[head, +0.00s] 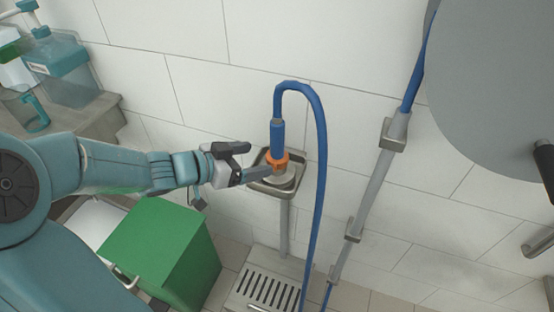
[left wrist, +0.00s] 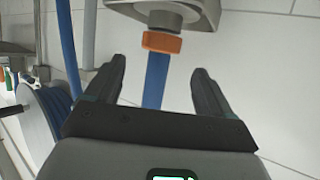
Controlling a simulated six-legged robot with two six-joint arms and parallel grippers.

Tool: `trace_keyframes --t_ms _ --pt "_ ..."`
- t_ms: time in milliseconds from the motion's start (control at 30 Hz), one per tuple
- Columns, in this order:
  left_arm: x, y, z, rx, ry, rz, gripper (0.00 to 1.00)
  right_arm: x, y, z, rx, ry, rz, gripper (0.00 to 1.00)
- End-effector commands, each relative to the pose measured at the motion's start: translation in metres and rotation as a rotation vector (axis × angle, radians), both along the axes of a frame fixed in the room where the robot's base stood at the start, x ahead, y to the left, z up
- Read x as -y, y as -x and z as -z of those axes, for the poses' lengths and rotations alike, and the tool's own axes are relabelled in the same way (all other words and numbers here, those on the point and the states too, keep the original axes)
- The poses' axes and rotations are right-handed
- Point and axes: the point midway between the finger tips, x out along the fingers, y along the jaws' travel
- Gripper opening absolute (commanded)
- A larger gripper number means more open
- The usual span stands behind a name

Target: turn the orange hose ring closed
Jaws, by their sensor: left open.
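The orange hose ring (head: 277,161) sits at the lower end of the blue hose's thick nozzle, above a small metal tray (head: 262,186) on a post. In the left wrist view the orange ring (left wrist: 162,42) lies beyond the fingertips, roughly between them, against a metal fitting (left wrist: 165,18). The blue hose (head: 318,150) arches up from the nozzle and hangs down to the right. My right gripper is not in view.
A green box (head: 160,250) stands below my left arm. A slotted metal grate (head: 265,290) lies below the tray. A metal pipe (head: 372,190) runs down the tiled wall at right. A large grey round surface (head: 500,80) fills the upper right. Bottles (head: 65,70) stand on a ledge at left.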

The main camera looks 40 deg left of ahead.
Motion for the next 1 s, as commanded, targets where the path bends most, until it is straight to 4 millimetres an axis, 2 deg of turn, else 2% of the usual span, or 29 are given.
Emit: trace_keyframes --t_ms 33,300,500,767,933,1000 --pt "0.006 -0.012 0.01 0.002 0.001 0.008 0.83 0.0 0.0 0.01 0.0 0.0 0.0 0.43" --pt "0.02 -0.057 0.027 0.001 0.0 0.006 0.83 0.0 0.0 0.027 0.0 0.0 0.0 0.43" --pt "0.023 -0.069 0.031 0.001 0.0 0.004 0.83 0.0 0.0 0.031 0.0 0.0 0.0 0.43" --pt "0.024 -0.07 0.03 0.0 -0.001 0.004 0.83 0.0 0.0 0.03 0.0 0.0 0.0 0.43" --pt "0.023 -0.07 0.03 0.001 0.0 0.004 0.32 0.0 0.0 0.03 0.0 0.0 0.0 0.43" --pt "0.024 -0.07 0.03 0.001 0.0 0.004 0.32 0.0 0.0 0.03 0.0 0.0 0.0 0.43"
